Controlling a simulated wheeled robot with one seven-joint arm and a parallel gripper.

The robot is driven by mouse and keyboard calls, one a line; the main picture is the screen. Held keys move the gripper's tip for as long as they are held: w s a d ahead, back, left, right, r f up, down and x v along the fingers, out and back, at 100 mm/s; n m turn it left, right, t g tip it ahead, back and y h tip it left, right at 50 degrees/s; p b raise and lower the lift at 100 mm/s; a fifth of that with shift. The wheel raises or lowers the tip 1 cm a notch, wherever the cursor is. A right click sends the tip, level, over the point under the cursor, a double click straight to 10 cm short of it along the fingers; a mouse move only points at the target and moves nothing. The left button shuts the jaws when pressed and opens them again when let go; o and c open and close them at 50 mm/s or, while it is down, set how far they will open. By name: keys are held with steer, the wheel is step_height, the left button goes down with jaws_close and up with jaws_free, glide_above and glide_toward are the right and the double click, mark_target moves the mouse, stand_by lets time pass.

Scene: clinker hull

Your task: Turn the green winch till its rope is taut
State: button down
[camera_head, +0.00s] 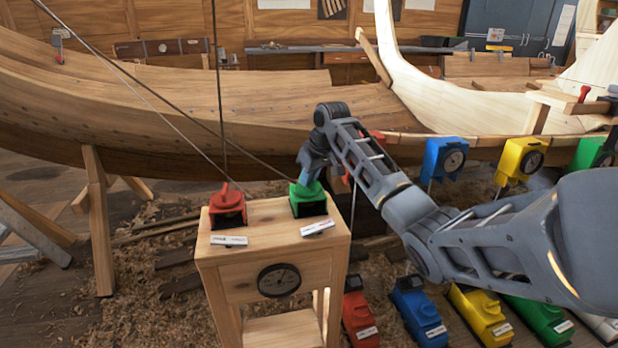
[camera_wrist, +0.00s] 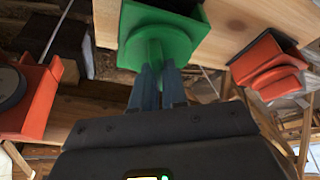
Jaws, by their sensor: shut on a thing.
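The green winch (camera_head: 308,199) stands on the right of a wooden stand's top, next to the red winch (camera_head: 227,208). My gripper (camera_head: 306,174) reaches down onto the green winch from above. In the wrist view my fingers (camera_wrist: 158,88) are close together on a green upright part of the green winch (camera_wrist: 155,35). A dark rope (camera_head: 255,158) slopes from the upper left down to the green winch and looks straight. The part between my fingertips is mostly hidden.
The wooden stand (camera_head: 238,268) has a round dial (camera_head: 278,280) on its front and white labels on top. The planked hull (camera_head: 160,110) lies behind. Blue (camera_head: 443,158) and yellow (camera_head: 520,160) dial boxes stand at right, with several coloured boxes on the floor below my arm.

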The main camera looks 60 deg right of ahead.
steer(key=shift+a+m+p, duration=0.1)
steer(key=shift+m+p, duration=0.2)
steer(key=shift+p, duration=0.2)
steer(key=m+h+p, duration=0.1)
steer(key=m+p, duration=0.1)
steer(key=p, duration=0.1)
steer(key=shift+a+m+g, duration=0.15)
steer(key=shift+m+g, duration=0.15)
steer(key=shift+f+m+g+h+p, duration=0.1)
steer(key=shift+m+g+h+p, duration=0.15)
steer(key=shift+m+p, duration=0.65)
steer(key=shift+f+m+g+h+p, duration=0.1)
steer(key=shift+m+g+h+p, duration=0.15)
steer(key=shift+m+p, duration=0.6)
steer(key=shift+f+m, duration=0.1)
steer(key=shift+m, duration=0.25)
steer(key=c, duration=1.2)
jaws_free()
steer(key=shift+o, duration=0.2)
steer(key=shift+w+r, duration=0.1)
steer(key=shift+r, duration=0.15)
